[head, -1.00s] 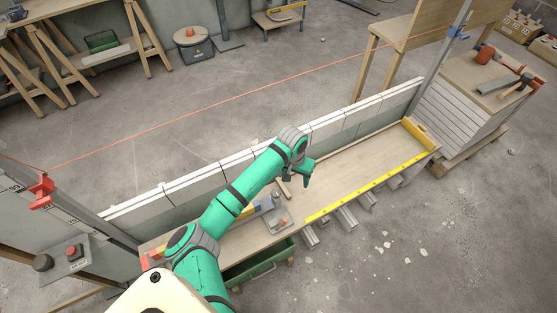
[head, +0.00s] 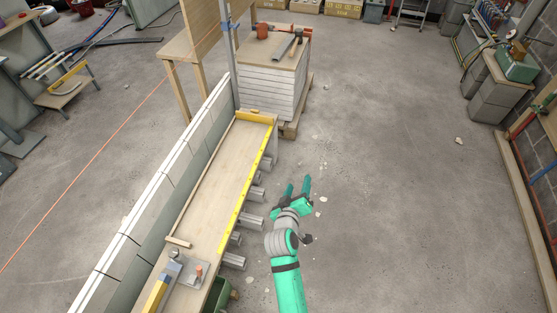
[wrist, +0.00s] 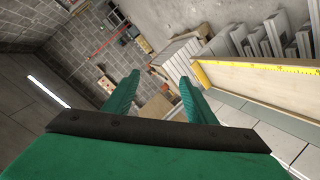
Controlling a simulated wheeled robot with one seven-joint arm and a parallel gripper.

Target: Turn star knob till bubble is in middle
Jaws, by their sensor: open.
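My gripper (head: 298,185) is open and empty, over the floor to the right of the long bench. Its two green fingers also show in the wrist view (wrist: 159,77), apart with nothing between them. I cannot make out a star knob or a bubble in either current view. A grey plate (head: 188,274) with small parts on it lies at the near end of the bench, left of my gripper. A yellow and blue piece (head: 157,294) lies beside it, partly cut off by the frame; I cannot tell what it is.
The wooden bench (head: 213,190) has a yellow measuring strip (head: 243,197) along its right edge and grey profiles (head: 250,220) sticking out below. A pale block wall (head: 150,210) runs along its left. A stacked pallet (head: 268,90) stands beyond. The floor (head: 390,190) at right is mostly free.

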